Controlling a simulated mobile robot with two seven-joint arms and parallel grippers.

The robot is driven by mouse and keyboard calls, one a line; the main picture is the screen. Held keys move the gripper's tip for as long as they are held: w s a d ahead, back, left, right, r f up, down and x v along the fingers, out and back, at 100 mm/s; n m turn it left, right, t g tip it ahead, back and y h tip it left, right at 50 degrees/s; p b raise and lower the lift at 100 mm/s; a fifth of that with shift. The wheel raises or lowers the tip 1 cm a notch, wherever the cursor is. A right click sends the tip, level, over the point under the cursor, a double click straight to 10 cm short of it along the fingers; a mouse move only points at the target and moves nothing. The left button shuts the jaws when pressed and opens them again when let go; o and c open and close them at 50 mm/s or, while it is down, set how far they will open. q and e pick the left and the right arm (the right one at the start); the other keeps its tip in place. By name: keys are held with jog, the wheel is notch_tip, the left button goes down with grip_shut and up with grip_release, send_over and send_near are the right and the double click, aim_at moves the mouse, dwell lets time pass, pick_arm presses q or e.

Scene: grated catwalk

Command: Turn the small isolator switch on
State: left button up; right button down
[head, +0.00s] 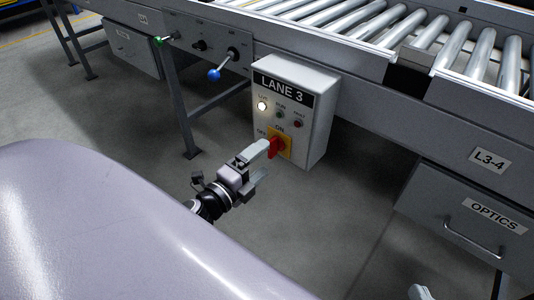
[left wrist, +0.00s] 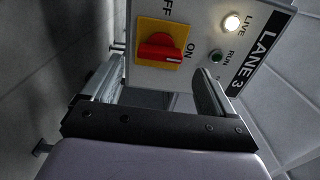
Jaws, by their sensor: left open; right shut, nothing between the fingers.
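The isolator switch is a red knob (head: 274,148) on a yellow plate (head: 286,143), low on the front of the grey LANE 3 box (head: 319,115). In the left wrist view the red knob (left wrist: 160,50) has a white mark at its end towards ON; OFF is printed to its side. My left gripper (head: 263,163) is open and empty just in front of the knob. In the left wrist view the knob lies beyond the gap between its fingers (left wrist: 155,92), with neither finger seen gripping it. Only a tip of my right gripper (head: 420,292) shows, at the bottom edge.
The LIVE lamp (head: 262,106) glows white; the RUN lamp (head: 279,113) is dark green. A roller conveyor (head: 420,40) runs behind the box. A blue-knobbed lever (head: 214,74) and a green knob (head: 159,41) sit to the left. An OPTICS drawer (head: 470,215) is at right.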

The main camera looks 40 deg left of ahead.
pick_arm(q)
jog(key=shift+s+a, duration=0.15)
jog(key=shift+s, duration=1.3)
pick_arm(e)
jog(key=shift+d, duration=0.1)
jog(key=shift+s+f, duration=0.1)
jog(key=shift+f, duration=0.1)
